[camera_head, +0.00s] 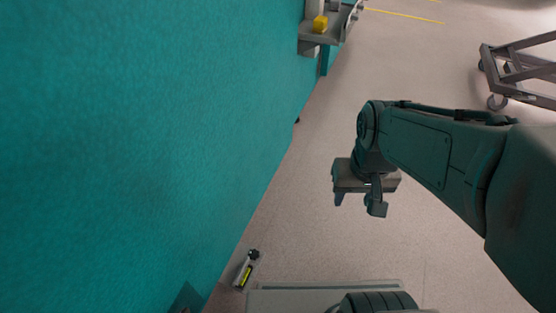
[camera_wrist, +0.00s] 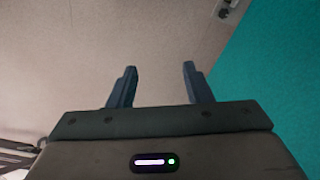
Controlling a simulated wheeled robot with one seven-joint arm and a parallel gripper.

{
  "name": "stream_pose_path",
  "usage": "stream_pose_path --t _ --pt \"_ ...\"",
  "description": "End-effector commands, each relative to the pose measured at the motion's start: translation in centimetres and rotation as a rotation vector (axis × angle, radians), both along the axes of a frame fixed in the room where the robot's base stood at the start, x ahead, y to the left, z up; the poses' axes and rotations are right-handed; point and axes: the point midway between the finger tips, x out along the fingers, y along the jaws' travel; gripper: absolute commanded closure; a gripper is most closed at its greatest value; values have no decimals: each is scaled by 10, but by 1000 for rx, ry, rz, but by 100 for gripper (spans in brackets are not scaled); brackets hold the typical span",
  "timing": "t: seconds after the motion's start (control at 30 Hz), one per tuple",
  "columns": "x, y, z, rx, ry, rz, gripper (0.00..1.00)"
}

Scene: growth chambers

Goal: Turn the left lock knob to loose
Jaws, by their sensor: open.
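No part in view can be surely told as the left lock knob. A small dark knob (camera_head: 254,254) sits at the end of a small grey fitting with a yellow strip (camera_head: 246,272), low beside the teal panel in the head view. A small grey fitting with a dark spot (camera_wrist: 228,8) shows at the top right of the wrist view, partly cut off. My gripper (camera_head: 357,203) is open and empty above the bare floor, right of the teal panel and apart from both fittings. Its two fingers (camera_wrist: 160,68) stand apart in the wrist view.
A large teal panel (camera_head: 140,120) fills the left of the head view. A grey bracket (camera_head: 308,46) with a yellow block (camera_head: 320,24) juts from its far end. A wheeled grey cart (camera_head: 515,75) stands at the upper right. The floor (camera_head: 300,200) between is clear.

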Motion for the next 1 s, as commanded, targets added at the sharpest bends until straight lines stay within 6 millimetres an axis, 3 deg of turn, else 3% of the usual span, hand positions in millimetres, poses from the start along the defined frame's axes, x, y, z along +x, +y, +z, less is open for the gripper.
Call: stream_pose_path --t 0.17,0.5,0.77,1.0 --pt "17 -3 -27 -13 46 -76 55" --pt "49 -27 -120 12 159 -385 55" --pt "52 -24 -196 98 246 -604 55" --pt "44 -4 -261 226 333 -831 55"
